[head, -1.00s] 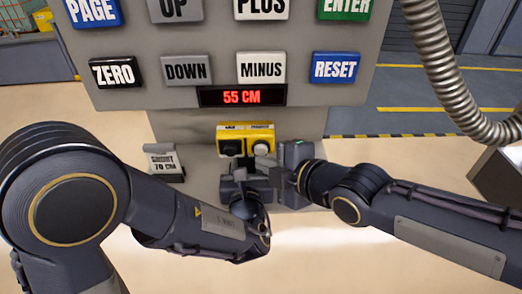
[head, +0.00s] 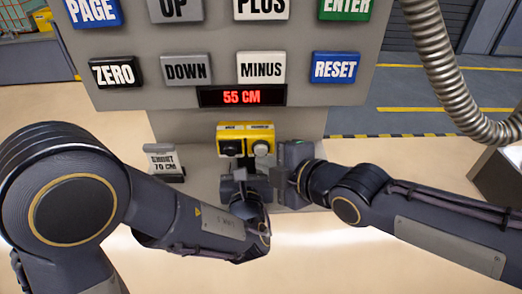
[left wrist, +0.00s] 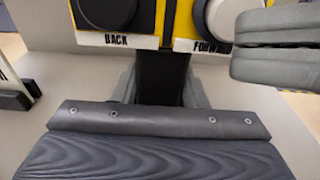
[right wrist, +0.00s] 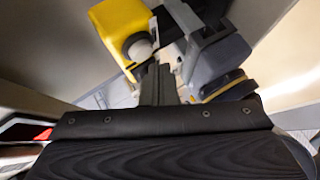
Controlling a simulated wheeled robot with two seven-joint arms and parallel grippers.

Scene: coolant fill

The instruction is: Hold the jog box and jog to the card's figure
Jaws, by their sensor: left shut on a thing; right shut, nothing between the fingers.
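The yellow jog box (head: 262,128) has a black knob on the left and a white knob on the right. In the left wrist view the black BACK knob (left wrist: 105,12) and white FORWARD knob (left wrist: 222,15) show. My left gripper (head: 240,176) is shut on the jog box from below, on its dark lower part (left wrist: 163,75). My right gripper (head: 285,168) is shut and empty just right of and below the box. Its fingers (left wrist: 285,45) overlap the FORWARD label's right end; I cannot tell contact. The card (head: 163,163) reads 70 CM. The display (head: 242,96) reads 55 CM.
A grey panel (head: 125,40) with several large labelled buttons, such as ZERO (head: 115,73) and RESET (head: 335,68), stands above the box. A ribbed grey hose (head: 440,70) hangs at the right. The floor left of the card is clear.

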